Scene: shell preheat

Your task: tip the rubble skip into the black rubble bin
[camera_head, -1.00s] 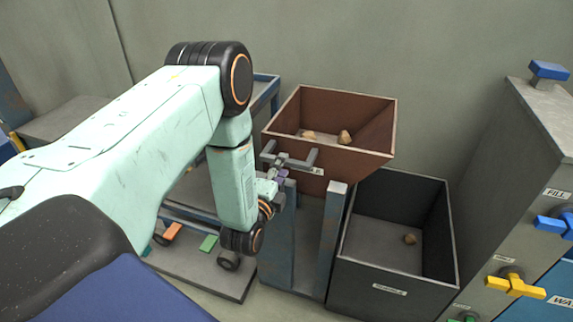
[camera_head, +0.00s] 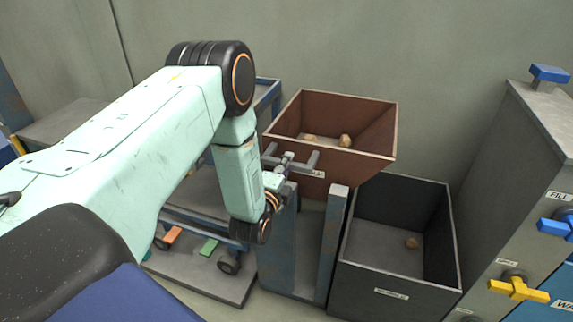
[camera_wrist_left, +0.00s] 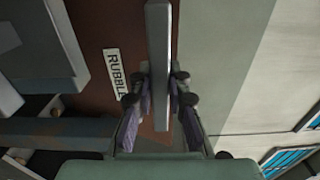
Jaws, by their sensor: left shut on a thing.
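The rubble skip (camera_head: 365,163) is a brown open box on grey-blue posts, and it looks level. Two stones (camera_head: 345,140) lie inside it. A grey bar handle (camera_head: 313,160) sticks out from its front. My left gripper (camera_head: 284,168) is shut on this handle; the left wrist view shows its fingers on both sides of the bar (camera_wrist_left: 159,60), beside the skip's label (camera_wrist_left: 117,70). The black rubble bin (camera_head: 376,307) stands on the floor right of and below the skip, with one stone (camera_head: 411,243) in it. My right gripper is not in view.
A grey cabinet with a yellow valve handle (camera_head: 518,289) and blue handles (camera_head: 549,73) stands right of the bin. A blue-framed cart (camera_head: 205,226) stands left of the skip, partly behind my left arm. The wall is close behind.

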